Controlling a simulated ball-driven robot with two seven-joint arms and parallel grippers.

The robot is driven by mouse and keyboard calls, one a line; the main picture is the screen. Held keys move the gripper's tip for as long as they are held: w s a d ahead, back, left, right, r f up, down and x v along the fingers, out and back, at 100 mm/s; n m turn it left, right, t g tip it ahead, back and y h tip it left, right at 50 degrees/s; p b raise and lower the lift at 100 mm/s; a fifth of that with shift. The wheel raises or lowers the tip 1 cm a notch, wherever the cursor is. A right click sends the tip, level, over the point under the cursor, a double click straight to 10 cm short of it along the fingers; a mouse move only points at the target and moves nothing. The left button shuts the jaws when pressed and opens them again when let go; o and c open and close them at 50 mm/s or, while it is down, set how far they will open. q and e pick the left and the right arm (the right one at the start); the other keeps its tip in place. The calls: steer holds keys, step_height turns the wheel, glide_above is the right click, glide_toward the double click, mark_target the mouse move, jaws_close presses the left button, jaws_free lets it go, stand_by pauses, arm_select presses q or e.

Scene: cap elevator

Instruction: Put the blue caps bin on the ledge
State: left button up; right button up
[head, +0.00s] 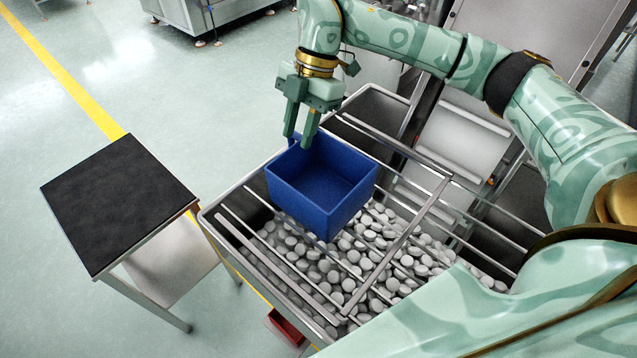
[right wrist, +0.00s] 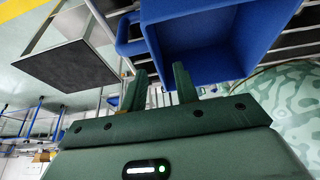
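The blue caps bin (head: 320,180) is an open-topped box and looks empty. It sits upright on the metal bars over a hopper in the head view, and shows at the top of the right wrist view (right wrist: 205,40) with a blue handle at its left side. My right gripper (head: 298,141) points down at the bin's far left rim. Its two fingers (right wrist: 161,86) stand apart with no object seen gripped between them. I cannot tell whether they touch the rim. My left gripper is not in view. Which surface is the ledge is unclear.
The metal hopper (head: 222,232) holds many grey caps (head: 345,265) beneath the bars (head: 425,215). A black-topped table (head: 118,200) stands to the left, with open floor around it. A small red container (head: 286,327) is low by the hopper's near side. Machine panels (head: 463,135) rise behind the hopper.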

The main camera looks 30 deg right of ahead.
mark_target(294, 145)
steer(key=x, duration=0.6)
steer(key=shift+w+a+f, duration=0.1)
steer(key=shift+w+f, duration=0.05)
steer(key=shift+c, duration=0.3)
jaws_close()
